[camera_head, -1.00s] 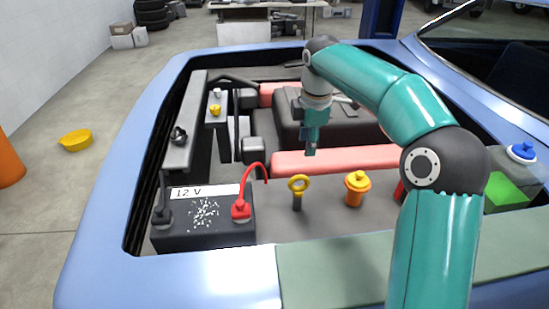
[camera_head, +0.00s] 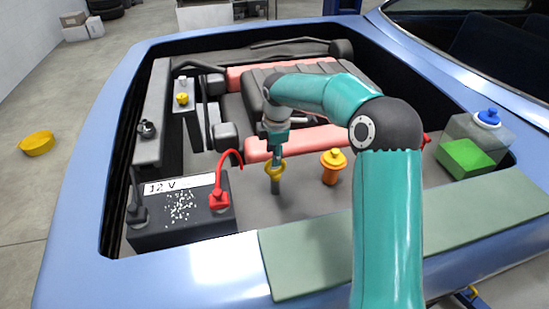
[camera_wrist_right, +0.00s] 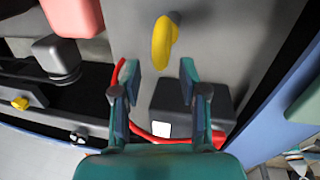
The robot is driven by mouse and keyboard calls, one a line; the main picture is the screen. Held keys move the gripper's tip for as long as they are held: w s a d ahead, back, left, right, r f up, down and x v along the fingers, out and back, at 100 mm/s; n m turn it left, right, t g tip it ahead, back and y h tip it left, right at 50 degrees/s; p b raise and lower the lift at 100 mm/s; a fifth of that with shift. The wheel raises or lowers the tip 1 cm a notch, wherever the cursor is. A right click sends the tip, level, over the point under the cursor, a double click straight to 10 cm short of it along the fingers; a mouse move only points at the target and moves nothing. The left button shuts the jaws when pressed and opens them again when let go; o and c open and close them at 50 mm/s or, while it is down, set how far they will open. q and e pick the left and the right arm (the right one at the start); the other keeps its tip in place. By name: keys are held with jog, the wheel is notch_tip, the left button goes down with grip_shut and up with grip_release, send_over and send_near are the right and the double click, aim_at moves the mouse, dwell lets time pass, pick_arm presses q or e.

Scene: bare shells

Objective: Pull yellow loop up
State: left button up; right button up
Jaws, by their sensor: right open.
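The yellow loop (camera_head: 275,172) tops a dark upright stem between the battery and the orange cap in the engine bay. In the right wrist view the loop (camera_wrist_right: 162,42) appears nearly edge-on, beyond the fingertips and roughly in line with the space between them. My right gripper (camera_head: 278,152) is open and empty, pointing down just above the loop in the head view. In the right wrist view its two fingers (camera_wrist_right: 160,72) are apart, with nothing between the tips. Whether any finger touches the loop cannot be told. My left gripper is not in view.
A black 12 V battery (camera_head: 180,218) with a red cable (camera_head: 230,158) stands left of the loop. An orange cap (camera_head: 332,167) stands to the right. The car's blue front edge (camera_head: 200,275) borders the bay.

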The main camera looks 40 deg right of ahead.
jog(key=shift+w+d+f, duration=0.1)
jog(key=shift+w+f, duration=0.05)
jog(key=shift+f, duration=0.65)
jog(key=shift+w+f, duration=0.1)
jog(key=shift+f, duration=0.65)
grip_shut()
